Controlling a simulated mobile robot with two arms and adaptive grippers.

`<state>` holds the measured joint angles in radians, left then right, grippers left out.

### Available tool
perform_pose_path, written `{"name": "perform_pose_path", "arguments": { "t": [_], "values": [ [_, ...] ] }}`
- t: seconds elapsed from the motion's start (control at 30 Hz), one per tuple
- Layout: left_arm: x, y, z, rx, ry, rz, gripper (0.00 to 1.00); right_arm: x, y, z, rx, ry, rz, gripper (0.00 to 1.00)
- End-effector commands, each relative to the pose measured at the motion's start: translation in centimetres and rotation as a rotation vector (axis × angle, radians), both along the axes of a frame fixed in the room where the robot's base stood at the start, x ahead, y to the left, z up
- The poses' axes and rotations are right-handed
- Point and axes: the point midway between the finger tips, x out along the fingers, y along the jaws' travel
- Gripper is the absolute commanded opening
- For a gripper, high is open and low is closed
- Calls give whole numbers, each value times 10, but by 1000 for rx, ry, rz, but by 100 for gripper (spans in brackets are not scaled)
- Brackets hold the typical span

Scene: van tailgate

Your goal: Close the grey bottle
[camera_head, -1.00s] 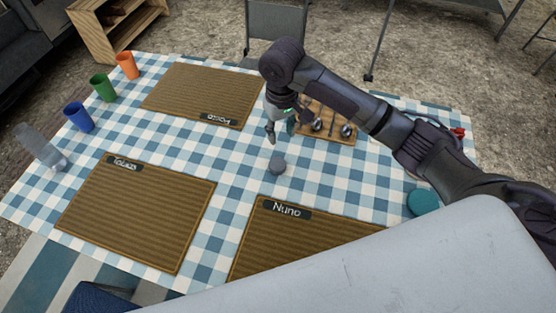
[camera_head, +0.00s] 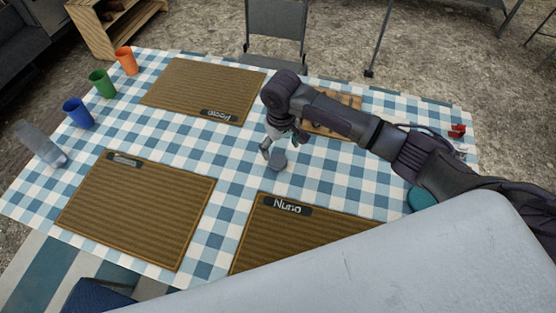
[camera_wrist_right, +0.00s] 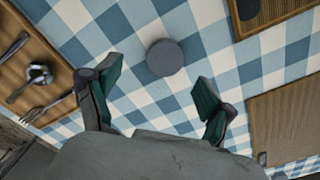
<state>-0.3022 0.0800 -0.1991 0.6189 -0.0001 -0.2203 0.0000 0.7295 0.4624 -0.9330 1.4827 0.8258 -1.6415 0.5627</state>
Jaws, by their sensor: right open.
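A small round grey thing (camera_head: 277,162), which looks like the grey bottle or its lid seen from above, stands on the checked tablecloth (camera_head: 330,180). It shows as a grey disc in the right wrist view (camera_wrist_right: 164,57). My right gripper (camera_head: 271,150) is just above and behind it in the head view. In the wrist view its two green-padded fingers (camera_wrist_right: 152,98) are spread, with the disc beyond their tips and nothing between them. A clear, greyish bottle (camera_head: 40,143) leans at the table's left edge. My left gripper is not in view.
Several placemats with name labels lie around, one marked Nuno (camera_head: 300,235). Blue (camera_head: 78,113), green (camera_head: 101,83) and orange (camera_head: 126,61) cups stand at the left. A wooden board (camera_wrist_right: 30,65) with cutlery lies near my right gripper. A teal round thing (camera_head: 420,198) is at the right.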

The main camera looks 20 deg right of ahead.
Motion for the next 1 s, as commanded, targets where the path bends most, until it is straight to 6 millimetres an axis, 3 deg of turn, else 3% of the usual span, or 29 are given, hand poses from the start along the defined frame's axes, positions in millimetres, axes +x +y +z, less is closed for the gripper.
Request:
{"name": "perform_pose_path", "arguments": {
  "t": [0.17,0.5,0.87,1.0],
  "values": [
    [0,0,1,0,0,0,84,0,2,-5,0,1,0,82],
    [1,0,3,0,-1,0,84,-1,8,-49,0,2,0,82],
    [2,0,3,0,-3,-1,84,-1,8,-52,0,-1,0,82],
    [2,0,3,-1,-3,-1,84,-1,7,-52,0,-1,0,64]
  ]
}}
